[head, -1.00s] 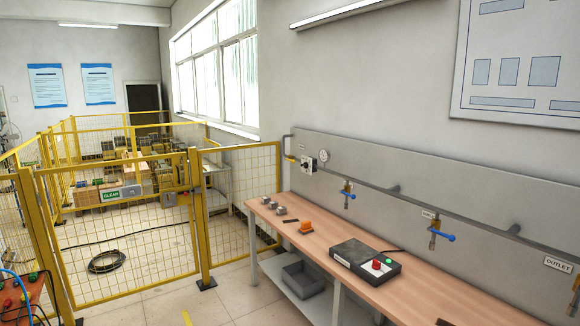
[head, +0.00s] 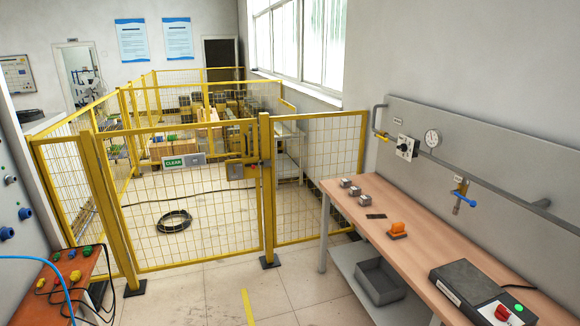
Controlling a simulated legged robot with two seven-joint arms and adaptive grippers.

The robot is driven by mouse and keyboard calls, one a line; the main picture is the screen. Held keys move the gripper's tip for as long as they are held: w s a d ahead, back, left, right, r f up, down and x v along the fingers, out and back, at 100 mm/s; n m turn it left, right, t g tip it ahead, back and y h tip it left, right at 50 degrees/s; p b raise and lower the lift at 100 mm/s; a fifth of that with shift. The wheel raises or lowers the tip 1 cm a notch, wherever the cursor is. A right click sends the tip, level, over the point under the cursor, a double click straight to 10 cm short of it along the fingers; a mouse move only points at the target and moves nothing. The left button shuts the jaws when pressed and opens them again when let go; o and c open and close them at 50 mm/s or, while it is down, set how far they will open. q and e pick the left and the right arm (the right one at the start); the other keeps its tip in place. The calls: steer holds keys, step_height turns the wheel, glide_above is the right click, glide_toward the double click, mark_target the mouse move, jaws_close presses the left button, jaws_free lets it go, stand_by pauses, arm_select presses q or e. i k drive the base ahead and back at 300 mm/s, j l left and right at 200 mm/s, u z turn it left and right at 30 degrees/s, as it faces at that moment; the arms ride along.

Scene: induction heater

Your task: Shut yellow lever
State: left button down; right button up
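A small yellow lever (head: 382,136) sits on the grey pipe (head: 376,115) at the left end of the wall panel. It is small in the head view, and I cannot tell for sure whether it is turned open or shut. It lies just left of a box with a black knob (head: 405,148). Neither of my grippers is in view, and nothing is seen touching the lever.
A wooden workbench (head: 375,215) below the panel holds several small metal blocks, an orange piece (head: 397,230) and a black control box (head: 480,290). A blue-handled valve (head: 460,197) is further right. A yellow mesh fence (head: 190,200) stands left.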

mark_target(386, 140)
steer(key=i, duration=2.2)
steer(key=i+z, duration=0.45)
steer(key=i+j+z, duration=0.2)
steer(key=i+z, duration=0.25)
steer(key=i, duration=0.15)
steer(key=i+j+z, duration=0.45)
steer(key=i+l, duration=0.1)
